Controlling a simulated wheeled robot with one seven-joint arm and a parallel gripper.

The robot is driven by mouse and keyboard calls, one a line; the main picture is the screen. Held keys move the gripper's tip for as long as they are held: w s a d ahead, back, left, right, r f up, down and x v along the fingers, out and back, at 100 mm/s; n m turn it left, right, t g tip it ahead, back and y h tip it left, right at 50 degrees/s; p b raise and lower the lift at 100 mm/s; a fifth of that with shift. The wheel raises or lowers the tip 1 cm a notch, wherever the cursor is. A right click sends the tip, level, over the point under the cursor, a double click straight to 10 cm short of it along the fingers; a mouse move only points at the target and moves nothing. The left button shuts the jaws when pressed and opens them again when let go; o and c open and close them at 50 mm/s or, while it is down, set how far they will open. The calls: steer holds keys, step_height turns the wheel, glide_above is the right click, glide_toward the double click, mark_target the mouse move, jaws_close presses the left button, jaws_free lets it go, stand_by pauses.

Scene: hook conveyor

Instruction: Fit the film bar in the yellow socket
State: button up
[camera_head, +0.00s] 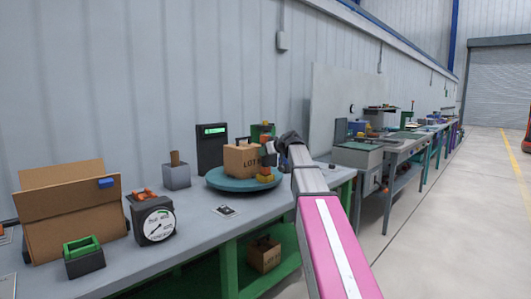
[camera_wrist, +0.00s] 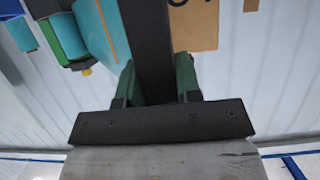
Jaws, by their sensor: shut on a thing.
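My gripper (camera_wrist: 156,80) is shut on a dark, flat bar, which I take to be the film bar (camera_wrist: 148,35). The green fingers stand on either side of it, and it runs out past the top edge of the wrist view. In the head view, my arm reaches to the right side of a round teal turntable (camera_head: 222,184), and my wrist hides much of the grip. A yellow piece, likely the yellow socket (camera_head: 265,178), sits at the turntable's front right edge, just below the gripper. I cannot tell whether the bar touches it.
A cardboard box (camera_head: 240,160) marked LOT stands on the turntable and shows close by in the wrist view (camera_wrist: 205,28). A black display unit (camera_head: 210,147), grey block (camera_head: 177,176), dial gauge (camera_head: 154,222) and green-topped holder (camera_head: 84,257) stand leftward on the grey bench (camera_head: 190,238).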

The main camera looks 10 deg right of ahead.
mark_target(268, 157)
steer(key=shift+f, duration=1.55)
stand_by(0.4)
steer(key=o, duration=1.1)
